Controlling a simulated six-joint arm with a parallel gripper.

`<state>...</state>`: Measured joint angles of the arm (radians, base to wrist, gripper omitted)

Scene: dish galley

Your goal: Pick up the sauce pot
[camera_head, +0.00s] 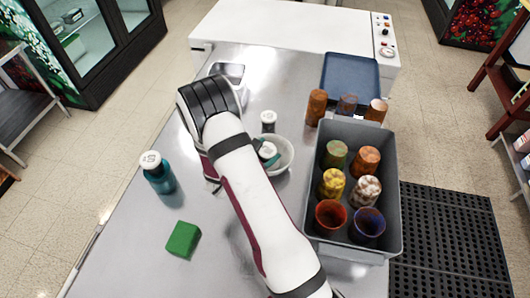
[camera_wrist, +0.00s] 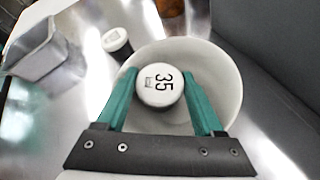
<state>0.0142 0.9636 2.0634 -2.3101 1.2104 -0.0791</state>
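The sauce pot appears to be a small jar with a white lid marked "35" (camera_wrist: 159,88), in a pale round bowl (camera_wrist: 226,75). The jar also shows in the head view (camera_head: 267,150), partly hidden, in the bowl (camera_head: 284,158). A second small white-lidded jar (camera_head: 268,118) stands behind the bowl; it also shows in the wrist view (camera_wrist: 115,40). My gripper (camera_wrist: 160,80) reaches into the bowl with one teal finger on each side of the marked lid. Whether the fingers press on the jar is unclear. My arm hides most of my gripper in the head view.
A grey crate (camera_head: 393,200) of several patterned cups stands right of the bowl. A metal container (camera_head: 229,70) is behind, a teal bottle (camera_head: 158,173) and green block (camera_head: 183,240) to the left. A blue tray (camera_head: 350,77) lies at the back. The front-left counter is largely clear.

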